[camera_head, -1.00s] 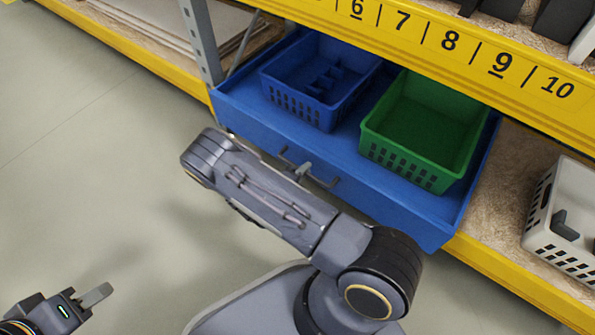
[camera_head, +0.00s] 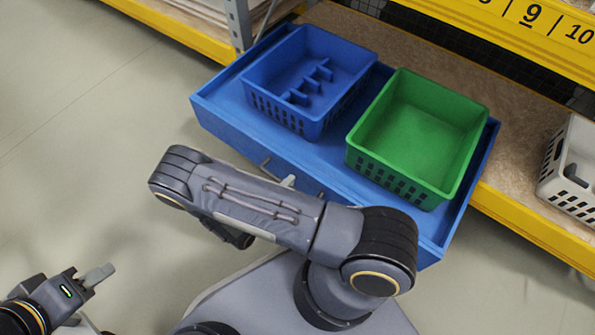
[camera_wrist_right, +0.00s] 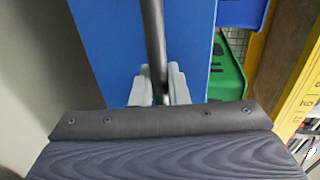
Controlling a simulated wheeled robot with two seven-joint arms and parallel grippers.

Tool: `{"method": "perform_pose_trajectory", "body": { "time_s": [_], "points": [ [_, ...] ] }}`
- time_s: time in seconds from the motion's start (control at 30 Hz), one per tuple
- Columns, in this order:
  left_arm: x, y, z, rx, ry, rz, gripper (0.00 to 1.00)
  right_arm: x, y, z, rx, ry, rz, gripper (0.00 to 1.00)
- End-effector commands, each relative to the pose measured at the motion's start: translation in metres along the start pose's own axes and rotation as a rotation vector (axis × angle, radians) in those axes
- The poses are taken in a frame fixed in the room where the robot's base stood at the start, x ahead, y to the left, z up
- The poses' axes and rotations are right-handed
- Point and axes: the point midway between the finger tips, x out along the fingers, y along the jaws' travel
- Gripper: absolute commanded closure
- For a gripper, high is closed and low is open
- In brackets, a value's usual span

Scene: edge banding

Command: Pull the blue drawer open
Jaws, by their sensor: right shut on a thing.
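The blue drawer (camera_head: 232,108) stands well out from the shelf, with a blue basket (camera_head: 290,115) and a green basket (camera_head: 405,150) in it. Its dark bar handle (camera_wrist_right: 153,40) runs along the blue front in the right wrist view. My right gripper (camera_wrist_right: 160,88) has its grey fingers on both sides of the handle and is shut on it. In the head view my right arm hides most of the handle and the gripper. My left gripper (camera_head: 95,277) is at the lower left, away from the drawer; its finger gap cannot be made out.
The yellow-edged shelf (camera_head: 535,228) runs behind and to the right of the drawer. A white basket (camera_head: 575,180) stands on it at the right. A grey post (camera_head: 238,22) rises near the drawer's back left corner. The floor at the left is clear.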

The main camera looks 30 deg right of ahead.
Motion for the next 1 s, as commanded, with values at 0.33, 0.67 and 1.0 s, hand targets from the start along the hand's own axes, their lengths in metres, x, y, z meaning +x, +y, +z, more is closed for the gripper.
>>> {"method": "perform_pose_trajectory", "body": {
  "time_s": [0.33,0.67,1.0],
  "points": [
    [0.005,-0.002,0.003,0.000,0.000,0.000,0.64,-0.054,0.012,0.001,0.000,-0.003,0.001,1.00],
    [0.006,-0.003,0.003,0.000,0.000,0.000,0.64,-0.066,0.014,0.001,0.001,-0.001,0.001,1.00],
    [0.006,-0.003,0.003,0.000,0.000,0.000,0.64,-0.066,0.014,0.001,0.001,-0.001,0.001,0.75]
  ]
}}
